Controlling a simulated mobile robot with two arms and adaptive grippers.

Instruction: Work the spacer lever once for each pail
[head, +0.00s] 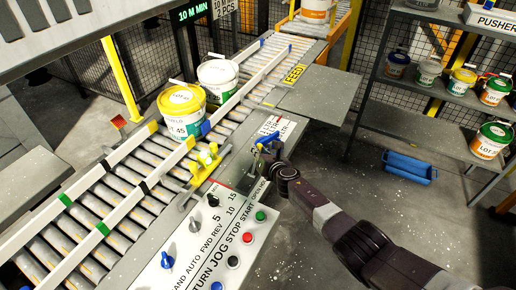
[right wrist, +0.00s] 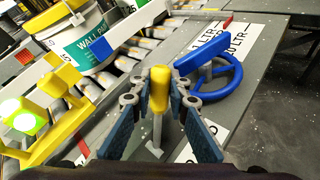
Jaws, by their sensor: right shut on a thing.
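The spacer lever has a yellow knob (right wrist: 159,90) on a pale metal stem and stands up from the grey side plate. My right gripper (right wrist: 160,98) is shut on this knob, with a finger on each side. In the head view my right gripper (head: 268,156) is over the side plate, and the lever is hidden there. A white pail with a yellow lid (head: 181,108) and a white pail with a green band (head: 217,78) stand on the roller conveyor, left of the gripper. A pail (right wrist: 83,42) also shows in the wrist view. My left gripper is not in view.
A blue handwheel (right wrist: 212,80) is just beyond the lever. A yellow bracket with a lit green lamp (right wrist: 22,115) stands beside the conveyor. A control panel (head: 222,225) with buttons is nearer. A shelf (head: 430,90) with several pails and a blue tray (head: 408,168) are at right.

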